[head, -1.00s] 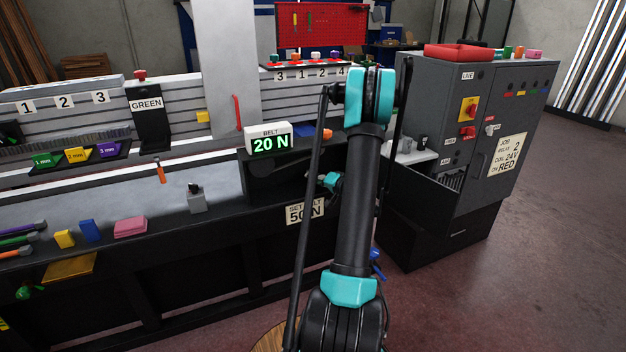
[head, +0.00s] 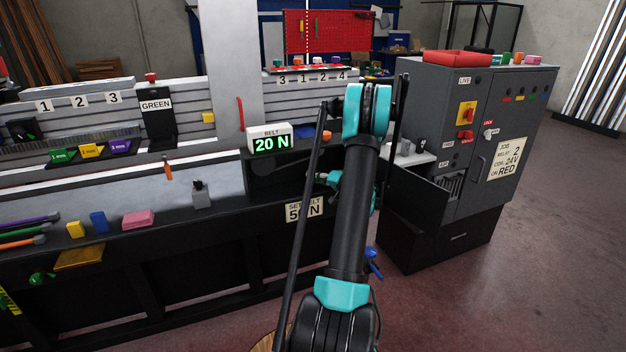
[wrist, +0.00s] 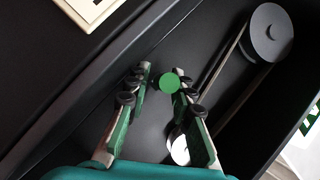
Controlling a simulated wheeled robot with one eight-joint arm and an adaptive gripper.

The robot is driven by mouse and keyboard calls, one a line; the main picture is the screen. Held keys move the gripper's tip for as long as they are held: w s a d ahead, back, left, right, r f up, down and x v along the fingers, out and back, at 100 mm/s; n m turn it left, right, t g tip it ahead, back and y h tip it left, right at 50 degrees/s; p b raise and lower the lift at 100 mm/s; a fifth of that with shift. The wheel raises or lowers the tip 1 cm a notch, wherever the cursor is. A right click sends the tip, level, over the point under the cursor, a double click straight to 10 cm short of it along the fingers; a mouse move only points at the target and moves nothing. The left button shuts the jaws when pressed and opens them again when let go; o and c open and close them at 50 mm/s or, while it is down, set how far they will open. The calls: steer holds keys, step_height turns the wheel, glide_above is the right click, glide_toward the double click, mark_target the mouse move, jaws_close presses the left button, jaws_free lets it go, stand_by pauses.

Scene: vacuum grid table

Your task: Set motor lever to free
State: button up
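My gripper (wrist: 160,85) is open in the wrist view, its two fingers pointing toward a dark panel. A round green knob (wrist: 169,82) shows between the fingertips, with clear space to the fingers. It may be the end of the motor lever; no lever shaft or free mark is readable. In the head view my arm hides most of the gripper and the knob; only a teal part of my wrist shows in front of the belt housing. The belt display (head: 270,143) above reads 20 N.
A grey pulley (wrist: 268,32) with a belt lies right of the fingers, and a shiny round part (wrist: 180,146) lies near the right finger. A sign (head: 304,209), partly covered, sits on the bench front. A grey cabinet (head: 460,130) stands to the right. A blue handle (head: 373,263) is low beside my arm.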

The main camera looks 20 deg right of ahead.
steer(key=v, duration=0.7)
steer(key=shift+s, duration=0.25)
steer(key=shift+r, duration=0.1)
stand_by(0.4)
